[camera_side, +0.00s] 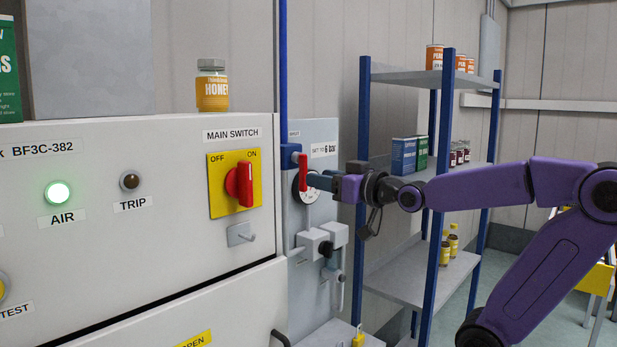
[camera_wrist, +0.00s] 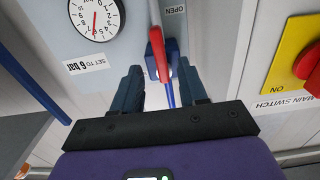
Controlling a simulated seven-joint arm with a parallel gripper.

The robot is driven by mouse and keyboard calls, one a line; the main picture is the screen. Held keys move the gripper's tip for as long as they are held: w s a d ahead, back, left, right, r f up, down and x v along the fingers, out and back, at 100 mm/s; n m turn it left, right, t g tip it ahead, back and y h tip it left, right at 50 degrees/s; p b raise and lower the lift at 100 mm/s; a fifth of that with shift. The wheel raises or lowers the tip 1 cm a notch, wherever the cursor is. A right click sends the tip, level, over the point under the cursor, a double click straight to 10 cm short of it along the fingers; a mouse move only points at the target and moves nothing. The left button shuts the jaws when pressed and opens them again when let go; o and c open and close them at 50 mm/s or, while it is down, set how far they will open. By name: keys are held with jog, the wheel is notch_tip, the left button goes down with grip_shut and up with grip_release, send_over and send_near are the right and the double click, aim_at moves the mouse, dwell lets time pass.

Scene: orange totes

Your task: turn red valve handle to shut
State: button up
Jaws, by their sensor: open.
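The red valve handle (camera_side: 303,172) sits on a blue valve body on the blue pipe, beside the pressure gauge. In the side view it stands about upright, roughly along the pipe. My gripper (camera_side: 318,181) is close in front of it from the right. In the wrist view the red handle (camera_wrist: 158,52) lies ahead, between the lines of my two fingers. My gripper (camera_wrist: 160,76) is open there, with a gap on both sides of the handle. An OPEN label (camera_wrist: 174,10) is near the handle. I cannot tell whether a finger touches it.
The gauge (camera_wrist: 96,17) with its "SET TO 6 bar" label is close to the handle. The main switch (camera_side: 238,183) is on the white cabinet at left. Grey valve fittings (camera_side: 315,241) project below. A blue-framed shelf (camera_side: 363,120) stands behind my wrist.

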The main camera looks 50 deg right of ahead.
aim_at(301, 172)
jog(key=shift+w, duration=2.45)
grip_shut()
